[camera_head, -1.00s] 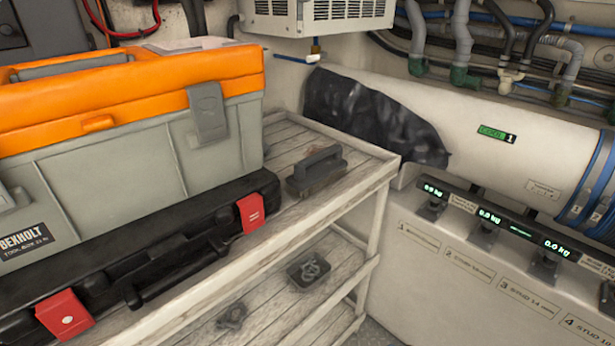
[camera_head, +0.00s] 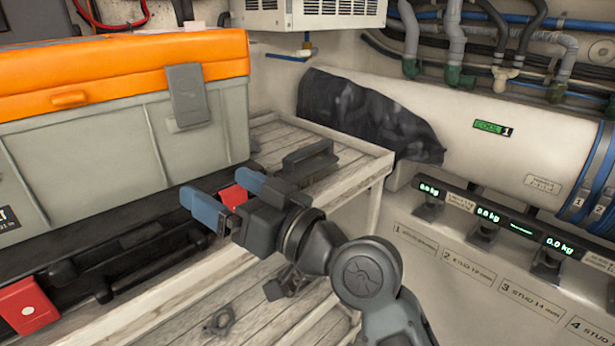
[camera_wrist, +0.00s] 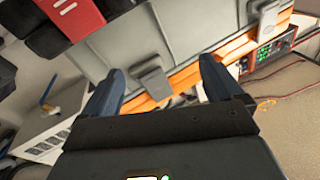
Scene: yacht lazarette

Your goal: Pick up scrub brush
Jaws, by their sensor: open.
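A dark scrub brush with a raised handle (camera_head: 306,156) lies on the top shelf of the wooden rack (camera_head: 350,166), right of the toolbox, in the head view. My gripper (camera_head: 228,198) is open and empty, with its blue fingers pointing left toward the toolbox and the black case. It is in front of and to the left of the brush, apart from it, and partly overlaps the shelf in the picture. In the wrist view my gripper (camera_wrist: 160,85) shows its two fingers spread, with the toolbox beyond. I do not make out the brush in the wrist view.
A grey toolbox with an orange lid (camera_head: 120,130) stands on a black case (camera_head: 120,255) with red latches (camera_head: 30,307). Small dark items lie on the lower shelf (camera_head: 245,315). A white tank (camera_head: 530,150) and a row of scales (camera_head: 490,220) stand at right.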

